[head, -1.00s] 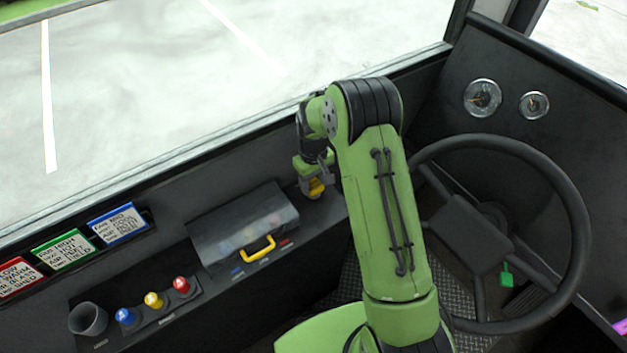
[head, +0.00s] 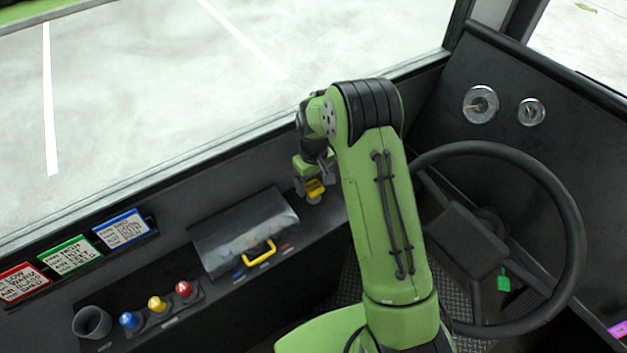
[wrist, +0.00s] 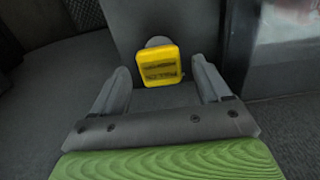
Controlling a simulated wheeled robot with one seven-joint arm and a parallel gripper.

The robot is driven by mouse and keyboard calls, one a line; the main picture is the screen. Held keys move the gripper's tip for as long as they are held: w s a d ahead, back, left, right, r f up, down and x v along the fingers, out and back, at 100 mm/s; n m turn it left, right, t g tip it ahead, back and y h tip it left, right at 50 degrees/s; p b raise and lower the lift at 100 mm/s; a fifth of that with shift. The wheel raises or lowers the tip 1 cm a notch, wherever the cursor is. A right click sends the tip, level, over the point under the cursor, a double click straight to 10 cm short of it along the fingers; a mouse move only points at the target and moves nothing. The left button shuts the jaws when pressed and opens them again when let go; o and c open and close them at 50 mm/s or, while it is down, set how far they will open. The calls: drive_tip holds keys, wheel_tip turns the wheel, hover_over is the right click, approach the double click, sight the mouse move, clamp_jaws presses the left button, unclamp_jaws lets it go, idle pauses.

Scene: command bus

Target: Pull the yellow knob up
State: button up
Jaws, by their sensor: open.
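The yellow knob (wrist: 158,66) is a squarish cap with dark lettering, on a pale round stem. In the wrist view it sits ahead of my gripper (wrist: 160,80), roughly centred between the two grey fingers. The fingers are open, one on each side of the knob, with a gap to it; I cannot tell whether their tips reach its depth. In the head view the knob (head: 315,189) shows just below my gripper (head: 318,174), partly hidden by it and my arm.
A clear-lidded box (head: 240,225) with a yellow handle (head: 258,252) stands left of the knob. Blue, yellow and red round knobs (head: 157,305) and a dark cup (head: 92,322) are further left. The steering wheel (head: 572,230) is at the right.

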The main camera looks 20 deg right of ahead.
sight(314, 186)
wheel_tip(314, 186, up, 16)
drive_tip(key=p, duration=0.4)
drive_tip(key=shift+p, duration=0.3)
drive_tip(key=shift+f, duration=0.15)
